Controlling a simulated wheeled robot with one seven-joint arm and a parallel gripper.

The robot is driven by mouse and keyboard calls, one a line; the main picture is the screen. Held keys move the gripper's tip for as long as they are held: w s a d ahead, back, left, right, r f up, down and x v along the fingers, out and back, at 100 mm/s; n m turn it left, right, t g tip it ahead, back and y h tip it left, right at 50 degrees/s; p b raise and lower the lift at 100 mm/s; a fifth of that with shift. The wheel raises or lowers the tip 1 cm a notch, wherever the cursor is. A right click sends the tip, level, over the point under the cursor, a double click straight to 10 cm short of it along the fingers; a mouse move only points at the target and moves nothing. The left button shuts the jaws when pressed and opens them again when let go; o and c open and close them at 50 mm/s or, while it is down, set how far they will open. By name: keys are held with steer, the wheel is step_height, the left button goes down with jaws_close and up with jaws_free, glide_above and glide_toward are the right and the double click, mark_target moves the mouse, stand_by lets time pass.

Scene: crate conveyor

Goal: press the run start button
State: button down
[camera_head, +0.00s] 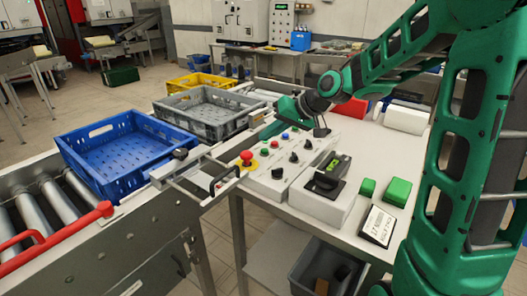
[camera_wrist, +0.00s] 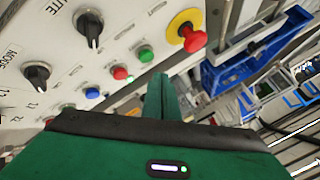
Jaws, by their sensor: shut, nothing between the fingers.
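The control panel (camera_head: 262,178) stands on the white table, and its face also shows in the wrist view (camera_wrist: 60,60). In the wrist view it carries a green button (camera_wrist: 146,54), a red button (camera_wrist: 120,73), a blue button (camera_wrist: 92,93) and others partly hidden by my gripper. I cannot read which is labelled run start. My gripper (camera_wrist: 158,82) is shut and empty, its fingertips close below the green button in the picture; I see no clear contact. In the head view my gripper (camera_head: 286,112) is over the panel's far end, its fingertips unclear.
A red emergency stop (camera_wrist: 190,38) on a yellow ring sits beside the green button. Dark knobs (camera_wrist: 88,27) line the panel. A blue crate (camera_head: 125,122) and a grey crate (camera_head: 222,92) stand on the conveyor left. A black device (camera_head: 325,182) sits right of the panel.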

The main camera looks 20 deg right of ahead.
mark_target(268, 154)
steer(key=shift+r, duration=1.8)
